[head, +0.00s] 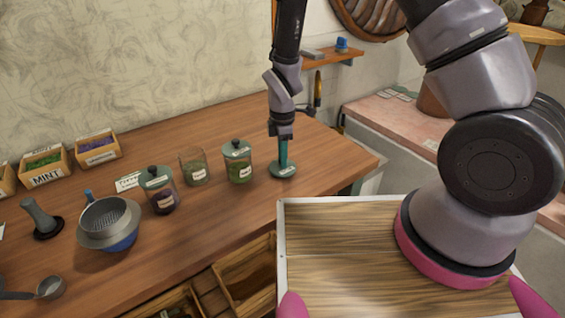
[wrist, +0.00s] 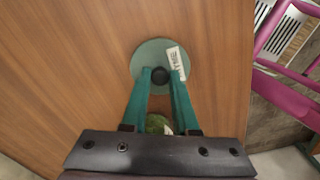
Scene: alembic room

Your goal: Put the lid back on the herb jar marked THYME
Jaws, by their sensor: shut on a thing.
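My gripper (head: 284,155) has teal fingers and points down at the right end of the wooden table. It is shut on the black knob of a round grey-green lid (head: 284,170). A lidded jar with dark purple contents (head: 162,195) stands further left.
A white card (head: 127,182) stands behind the purple jar. A metal strainer over a blue bowl (head: 108,222), a pestle-like tool (head: 41,219) and a ladle (head: 50,288) are at left. Wooden herb boxes (head: 45,167) line the wall. Bare tabletop lies in front of the jars.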

